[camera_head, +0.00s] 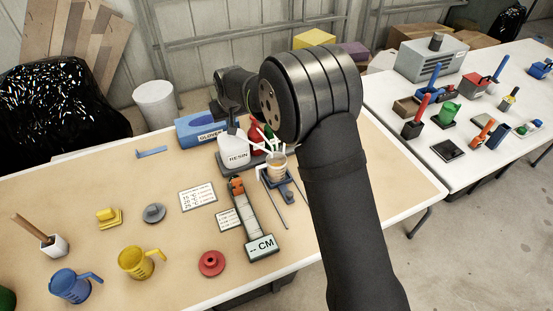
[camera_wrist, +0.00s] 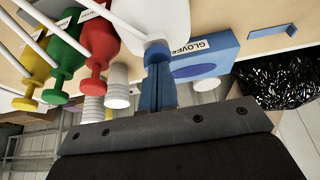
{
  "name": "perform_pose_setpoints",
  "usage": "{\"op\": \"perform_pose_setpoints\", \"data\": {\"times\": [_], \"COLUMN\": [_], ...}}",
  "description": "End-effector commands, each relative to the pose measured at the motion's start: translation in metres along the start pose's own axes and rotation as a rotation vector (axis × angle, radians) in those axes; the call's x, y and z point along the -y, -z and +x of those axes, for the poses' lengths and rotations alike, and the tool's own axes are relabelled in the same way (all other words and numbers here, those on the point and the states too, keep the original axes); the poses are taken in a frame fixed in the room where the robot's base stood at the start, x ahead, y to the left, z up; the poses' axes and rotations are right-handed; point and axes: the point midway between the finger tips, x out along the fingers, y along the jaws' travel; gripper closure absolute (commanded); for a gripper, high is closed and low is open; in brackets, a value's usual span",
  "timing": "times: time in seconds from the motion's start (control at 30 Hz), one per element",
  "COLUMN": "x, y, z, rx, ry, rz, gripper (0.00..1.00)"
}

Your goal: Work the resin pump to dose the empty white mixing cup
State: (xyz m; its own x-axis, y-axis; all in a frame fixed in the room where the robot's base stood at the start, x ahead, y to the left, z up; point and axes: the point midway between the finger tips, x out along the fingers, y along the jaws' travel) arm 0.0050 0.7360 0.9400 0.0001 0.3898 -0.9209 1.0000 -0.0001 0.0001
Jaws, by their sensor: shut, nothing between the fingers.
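The white resin jug (camera_head: 235,152), labelled RESIN, stands near the back middle of the table. Its white body also shows at the top of the wrist view (camera_wrist: 165,18). A small cup (camera_head: 277,168) stands just right of the jug on a small stand; its inside looks tan, and I cannot tell what it holds. In the wrist view my gripper (camera_wrist: 157,66) is shut and empty, its blue fingers together. The fingertips point at the jug's top and overlap it in the picture; contact cannot be told. My arm hides much of the area behind the cup in the head view.
Red (camera_wrist: 98,40), green (camera_wrist: 68,58) and yellow (camera_wrist: 35,75) pump bottles stand close beside the jug, with white spouts. A blue glove box (camera_head: 201,130) is just left. A measuring board marked CM (camera_head: 262,247) lies in front. The left tabletop has free room between jugs.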

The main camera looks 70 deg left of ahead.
Motion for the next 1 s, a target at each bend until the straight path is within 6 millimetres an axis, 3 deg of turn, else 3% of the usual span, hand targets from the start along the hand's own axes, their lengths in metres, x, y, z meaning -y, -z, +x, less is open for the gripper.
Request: {"op": "perform_pose_setpoints", "data": {"times": [0.53, 1.0], "x": [0.000, 0.000], "y": [0.013, 0.013], "z": [-0.031, -0.032], "rx": [0.001, 0.001], "ry": [0.000, 0.000], "rz": [0.000, 0.000], "gripper": [1.00, 1.00]}}
